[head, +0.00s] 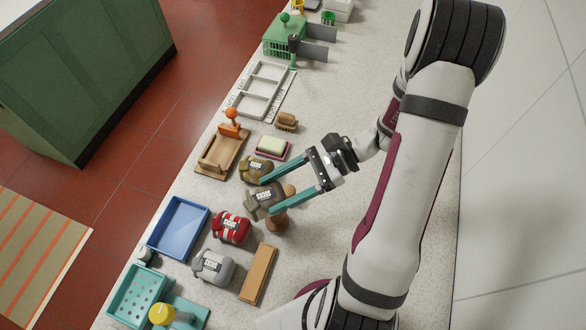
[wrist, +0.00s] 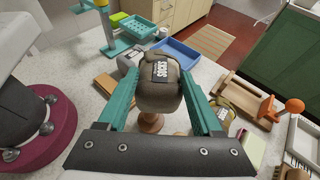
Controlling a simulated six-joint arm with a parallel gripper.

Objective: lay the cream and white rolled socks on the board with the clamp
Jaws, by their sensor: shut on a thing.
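A rolled sock bundle with a dark-and-white SOCKS label (head: 262,200) is between the fingers of my gripper (head: 270,195). It looks grey-brown rather than clearly cream and white. In the wrist view, the bundle (wrist: 160,88) is gripped from both sides by the teal fingers. It appears held above a small turned wooden piece (head: 277,222); whether they touch I cannot tell. The wooden board with the orange clamp (head: 217,161) lies beyond the gripper, towards the upper left in the head view. It shows at the right of the wrist view (wrist: 243,96), with no socks on it.
An olive bundle (head: 252,170) sits close by the gripper, near a soap dish (head: 270,149). Red-striped (head: 231,227) and grey (head: 212,266) bundles, a blue tray (head: 160,249) and a wooden block (head: 258,274) lie lower. A white divided tray (head: 257,100) is beyond the board.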

